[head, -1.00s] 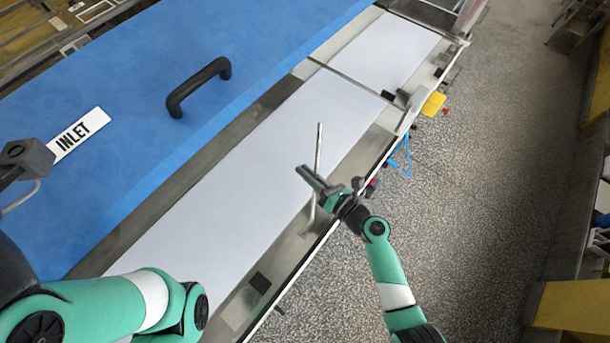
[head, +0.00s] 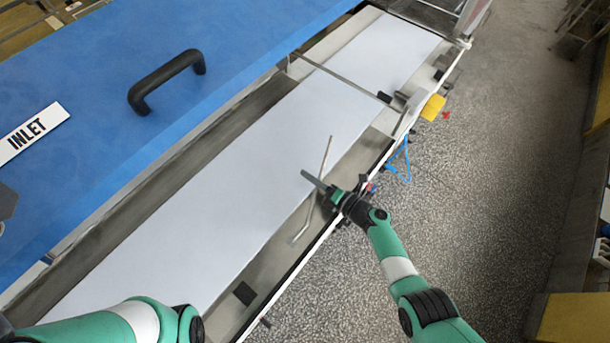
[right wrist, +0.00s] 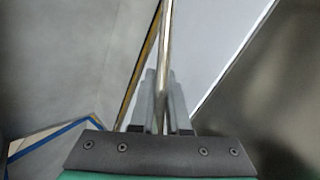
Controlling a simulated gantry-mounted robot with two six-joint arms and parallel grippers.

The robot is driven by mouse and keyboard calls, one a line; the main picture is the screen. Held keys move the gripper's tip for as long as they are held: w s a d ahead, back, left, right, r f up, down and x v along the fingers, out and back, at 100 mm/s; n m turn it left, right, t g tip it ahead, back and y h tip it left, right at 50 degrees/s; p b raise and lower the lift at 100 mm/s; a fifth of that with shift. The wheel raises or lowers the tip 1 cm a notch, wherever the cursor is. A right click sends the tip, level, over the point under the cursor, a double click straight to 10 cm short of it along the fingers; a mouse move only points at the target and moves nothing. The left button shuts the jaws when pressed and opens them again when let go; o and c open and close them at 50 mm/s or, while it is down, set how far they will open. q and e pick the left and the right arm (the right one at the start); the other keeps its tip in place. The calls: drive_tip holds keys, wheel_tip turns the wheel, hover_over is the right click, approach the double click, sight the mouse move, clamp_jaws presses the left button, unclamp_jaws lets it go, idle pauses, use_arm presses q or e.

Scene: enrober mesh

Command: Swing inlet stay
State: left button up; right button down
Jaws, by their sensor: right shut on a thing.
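The inlet stay (head: 327,157) is a thin metal rod with a bent lower end, standing tilted at the near side of the white belt. My right gripper (head: 316,183) is shut on it partway along its length. In the right wrist view the rod (right wrist: 166,50) runs up between the two grey fingers (right wrist: 163,105). The blue inlet cover (head: 105,85) carries an INLET label (head: 33,133) and a black handle (head: 167,82). My left arm enters at the lower left; its fingers are out of view.
The white belt (head: 240,160) runs diagonally below the cover. Another thin bar (head: 345,80) crosses it farther back. A yellow block (head: 433,107) and blue tubing (head: 398,160) sit at the outer rail.

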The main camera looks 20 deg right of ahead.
drive_tip(key=shift+f, duration=0.1)
idle(0.3)
drive_tip(key=c, duration=0.9)
unclamp_jaws()
drive_tip(key=p+v, duration=0.2)
drive_tip(key=v, duration=0.1)
drive_tip(key=p+v, duration=0.1)
drive_tip(key=shift+s+d+r, duration=0.1)
drive_tip(key=shift+s+r, duration=0.05)
drive_tip(key=shift+r, duration=0.2)
drive_tip(key=p+v, duration=0.1)
drive_tip(key=v, duration=0.2)
drive_tip(key=p+v, duration=0.2)
drive_tip(key=v, duration=0.1)
drive_tip(key=shift+s+d+f, duration=0.15)
drive_tip(key=shift+s, duration=0.2)
drive_tip(key=shift+s+d, duration=0.15)
drive_tip(key=shift+s, duration=0.1)
